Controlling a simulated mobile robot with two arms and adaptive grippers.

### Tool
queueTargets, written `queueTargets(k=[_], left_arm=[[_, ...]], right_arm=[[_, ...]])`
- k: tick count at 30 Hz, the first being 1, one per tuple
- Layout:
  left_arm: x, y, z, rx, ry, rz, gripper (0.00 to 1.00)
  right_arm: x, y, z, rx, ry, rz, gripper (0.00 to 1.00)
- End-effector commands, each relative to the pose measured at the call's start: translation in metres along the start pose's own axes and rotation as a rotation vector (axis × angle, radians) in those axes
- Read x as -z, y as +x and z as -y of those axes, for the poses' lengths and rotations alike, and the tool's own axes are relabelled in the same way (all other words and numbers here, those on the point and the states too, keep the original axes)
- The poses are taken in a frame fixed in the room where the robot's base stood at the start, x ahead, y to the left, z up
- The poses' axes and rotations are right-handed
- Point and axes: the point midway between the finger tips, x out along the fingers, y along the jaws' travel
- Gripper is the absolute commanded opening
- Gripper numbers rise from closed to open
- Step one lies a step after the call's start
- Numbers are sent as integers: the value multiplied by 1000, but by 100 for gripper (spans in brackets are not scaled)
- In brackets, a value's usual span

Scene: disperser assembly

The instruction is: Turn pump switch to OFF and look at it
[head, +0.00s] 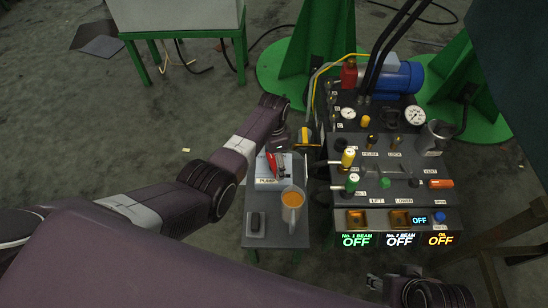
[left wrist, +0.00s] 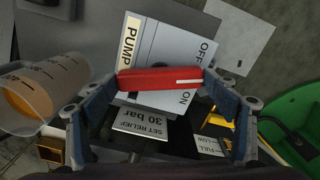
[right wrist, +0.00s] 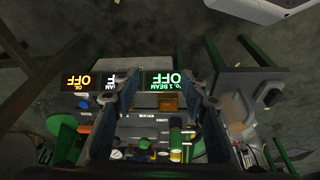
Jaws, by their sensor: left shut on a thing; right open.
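The pump switch is a pale box (head: 285,177) labelled PUMP with a red handle (head: 270,166), on a small grey stand left of the console. In the left wrist view the red handle (left wrist: 150,80) lies across the plate (left wrist: 160,40), its white-marked end between the printed OFF and ON, a little closer to ON. My left gripper (left wrist: 162,80) is shut on the handle, one finger at each end; in the head view it reaches down over the box (head: 277,142). My right gripper (right wrist: 158,90) is open and empty near the console front, low in the head view (head: 392,285).
A cup of orange liquid (head: 292,208) stands close to the switch box, also near the left finger in the left wrist view (left wrist: 40,92). A dark device (head: 256,223) lies on the stand. The console (head: 395,183) has levers, gauges and lit displays reading OFF (head: 356,240).

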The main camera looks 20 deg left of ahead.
Motion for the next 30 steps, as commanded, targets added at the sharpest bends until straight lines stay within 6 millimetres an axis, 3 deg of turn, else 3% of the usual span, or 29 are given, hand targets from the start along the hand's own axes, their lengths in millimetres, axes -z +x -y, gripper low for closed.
queueTargets(k=[6,12,21,30], left_arm=[[0,-3,-1,-3,-208,3,55],[0,-2,-1,-2,-398,2,55],[0,-1,-1,-3,-682,3,55],[0,-1,0,-1,-949,2,55]], right_arm=[[-8,51,3,5,-3,34,40],[-16,81,4,8,-6,47,40],[-29,109,6,11,-8,61,40],[-37,124,7,12,-10,69,40]])
